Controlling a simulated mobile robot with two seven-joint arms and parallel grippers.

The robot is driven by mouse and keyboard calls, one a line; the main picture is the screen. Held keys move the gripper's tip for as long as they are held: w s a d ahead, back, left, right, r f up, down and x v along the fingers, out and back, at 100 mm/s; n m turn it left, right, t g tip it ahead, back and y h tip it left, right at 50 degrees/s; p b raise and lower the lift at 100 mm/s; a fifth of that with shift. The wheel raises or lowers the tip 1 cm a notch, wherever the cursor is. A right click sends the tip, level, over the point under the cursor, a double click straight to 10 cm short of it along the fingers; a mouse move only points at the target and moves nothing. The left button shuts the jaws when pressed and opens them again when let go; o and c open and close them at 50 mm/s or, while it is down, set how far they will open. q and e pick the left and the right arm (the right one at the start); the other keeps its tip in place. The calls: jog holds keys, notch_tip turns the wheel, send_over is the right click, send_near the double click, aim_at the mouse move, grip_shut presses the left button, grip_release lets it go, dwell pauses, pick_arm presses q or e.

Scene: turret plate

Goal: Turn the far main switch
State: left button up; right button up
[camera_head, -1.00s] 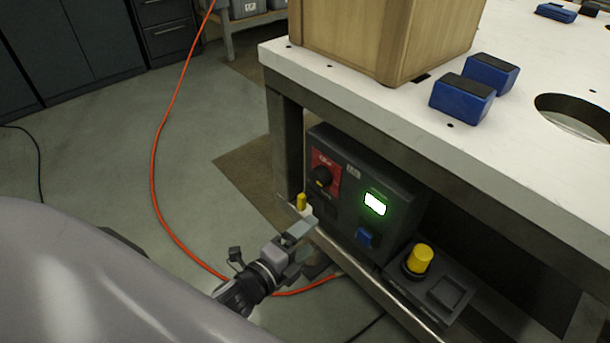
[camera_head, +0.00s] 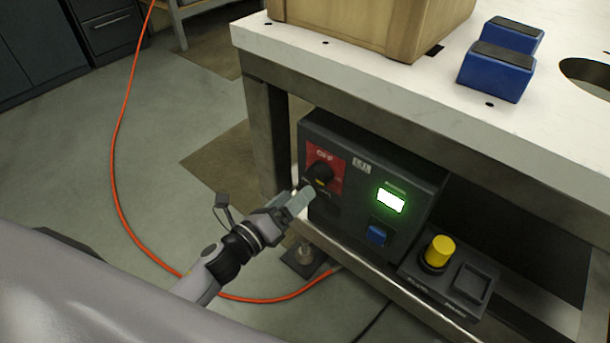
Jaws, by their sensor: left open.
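The main switch (camera_head: 320,172) is a black rotary knob with a yellow mark on a red plate (camera_head: 325,156) that reads OFF. It sits on the upper left of the dark control box (camera_head: 400,170) under the table. My left gripper (camera_head: 304,196) is just below and to the left of the knob, with its fingertips close to it. I cannot tell whether they touch it. The gripper is open, and one finger partly hides the other. My right gripper is not in view.
The control box has a lit green display (camera_head: 390,200) and a blue button (camera_head: 377,235). A yellow knob (camera_head: 439,250) stands on a lower panel to the right. The white tabletop (camera_head: 400,95) overhangs the box. An orange cable (camera_head: 117,190) lies on the floor.

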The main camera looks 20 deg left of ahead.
aim_at(314, 179)
pick_arm(q)
jog(key=shift+x, duration=3.6)
jog(key=c, duration=1.1)
